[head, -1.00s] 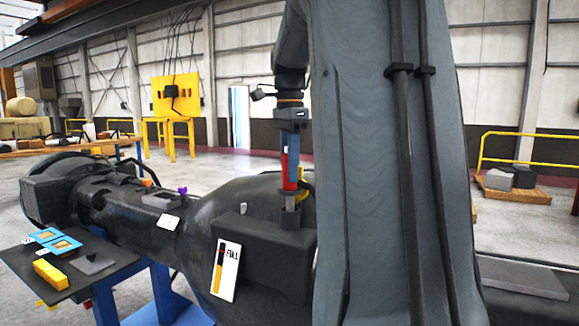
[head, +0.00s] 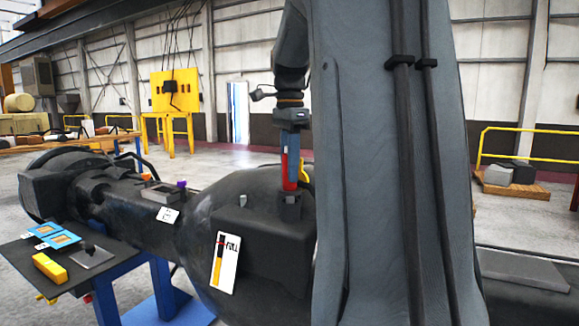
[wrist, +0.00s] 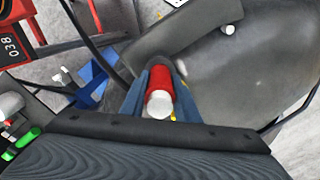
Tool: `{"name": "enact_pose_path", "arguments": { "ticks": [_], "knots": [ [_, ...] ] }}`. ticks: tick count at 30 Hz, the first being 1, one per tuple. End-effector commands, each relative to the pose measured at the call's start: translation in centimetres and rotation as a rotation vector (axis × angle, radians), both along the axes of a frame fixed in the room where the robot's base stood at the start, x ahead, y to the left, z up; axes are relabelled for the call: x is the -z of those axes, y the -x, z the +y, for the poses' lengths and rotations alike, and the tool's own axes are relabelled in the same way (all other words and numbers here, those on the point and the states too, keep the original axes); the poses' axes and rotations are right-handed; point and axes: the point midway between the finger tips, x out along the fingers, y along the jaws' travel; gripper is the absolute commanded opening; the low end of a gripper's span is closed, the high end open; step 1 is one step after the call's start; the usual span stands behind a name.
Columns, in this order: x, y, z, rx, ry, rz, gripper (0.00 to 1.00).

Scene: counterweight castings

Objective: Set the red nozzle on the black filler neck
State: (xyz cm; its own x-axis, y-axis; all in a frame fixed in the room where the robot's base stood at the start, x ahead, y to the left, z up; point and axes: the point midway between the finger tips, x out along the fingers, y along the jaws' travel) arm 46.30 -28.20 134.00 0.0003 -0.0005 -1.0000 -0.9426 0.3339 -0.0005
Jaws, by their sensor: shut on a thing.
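The red nozzle (head: 290,169) is upright in the head view, held by my gripper (head: 291,160). The gripper's blue-grey fingers are shut on it; in the wrist view the red nozzle (wrist: 160,80) with its pale round end sits between the fingers. The black filler neck (head: 291,212) stands on the dark casting directly below. The nozzle's lower end is at the neck's top in the head view. I cannot tell how far it is inside. The neck is not clear in the wrist view.
A white level card (head: 224,262) is on the casting's side. A dark side table (head: 25,262) at left holds a yellow block (head: 48,268), blue frames (head: 52,237) and a grey plate (head: 92,257). My arm blocks the view right of the neck.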

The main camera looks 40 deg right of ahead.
Motion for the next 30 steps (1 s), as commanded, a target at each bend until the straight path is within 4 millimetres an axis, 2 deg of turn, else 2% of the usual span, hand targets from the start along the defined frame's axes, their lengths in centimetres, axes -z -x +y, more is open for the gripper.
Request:
{"name": "enact_pose_path", "arguments": {
  "ticks": [29,30],
  "knots": [
    [2.1,0.0,0.0,0.0,0.0,-0.001,0.12],
    [2.0,0.0,0.0,0.0,0.0,-0.001,0.35]
  ]
}}
